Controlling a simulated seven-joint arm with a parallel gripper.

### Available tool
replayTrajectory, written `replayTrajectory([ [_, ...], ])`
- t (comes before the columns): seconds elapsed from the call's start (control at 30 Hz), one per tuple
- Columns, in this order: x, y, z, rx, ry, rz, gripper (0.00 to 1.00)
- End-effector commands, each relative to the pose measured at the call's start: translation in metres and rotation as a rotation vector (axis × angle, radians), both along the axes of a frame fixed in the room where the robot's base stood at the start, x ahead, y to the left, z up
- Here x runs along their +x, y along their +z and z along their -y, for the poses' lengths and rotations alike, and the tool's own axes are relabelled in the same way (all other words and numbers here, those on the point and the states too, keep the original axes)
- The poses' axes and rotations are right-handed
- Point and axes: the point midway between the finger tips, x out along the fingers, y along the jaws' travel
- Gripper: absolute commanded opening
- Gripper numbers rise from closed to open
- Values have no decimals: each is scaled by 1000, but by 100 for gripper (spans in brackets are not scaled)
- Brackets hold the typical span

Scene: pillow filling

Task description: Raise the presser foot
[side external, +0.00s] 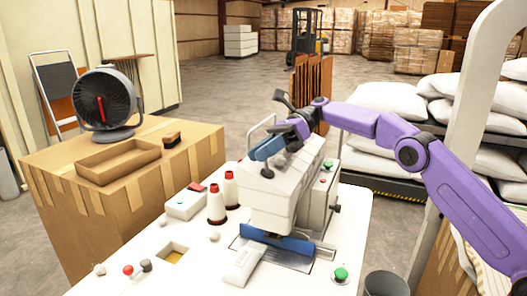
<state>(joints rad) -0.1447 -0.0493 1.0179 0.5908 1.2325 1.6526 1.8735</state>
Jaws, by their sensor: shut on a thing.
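A white sewing machine (272,205) stands on the white work table, with a blue plate (277,243) low across its front. A blue lever-like part (267,148) shows at the top of its head, with a dark knob just below. My gripper (285,144) reaches in from the right at the machine's top, shut on this blue part as far as the small view shows. The fingertips are partly hidden and hard to make out. The presser foot itself cannot be made out behind the blue plate and machine head.
A green button (340,274) is at the table's front right. A cardboard box (60,190) carries a black fan (104,100). White pillows (390,100) are stacked behind my arm.

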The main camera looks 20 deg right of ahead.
Motion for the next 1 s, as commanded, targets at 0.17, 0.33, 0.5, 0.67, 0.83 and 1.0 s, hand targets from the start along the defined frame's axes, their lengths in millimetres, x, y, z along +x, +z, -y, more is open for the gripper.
replayTrajectory([
  [0.17,1,0,1,-2,-4,1,0],
  [0.33,1,0,1,-1,-3,1,49],
  [0.5,0,0,1,-1,-2,1,49],
  [0.67,0,1,0,0,-1,2,49],
  [0.83,1,9,0,2,-1,3,49],
  [1.0,1,20,1,2,-2,4,49],
])
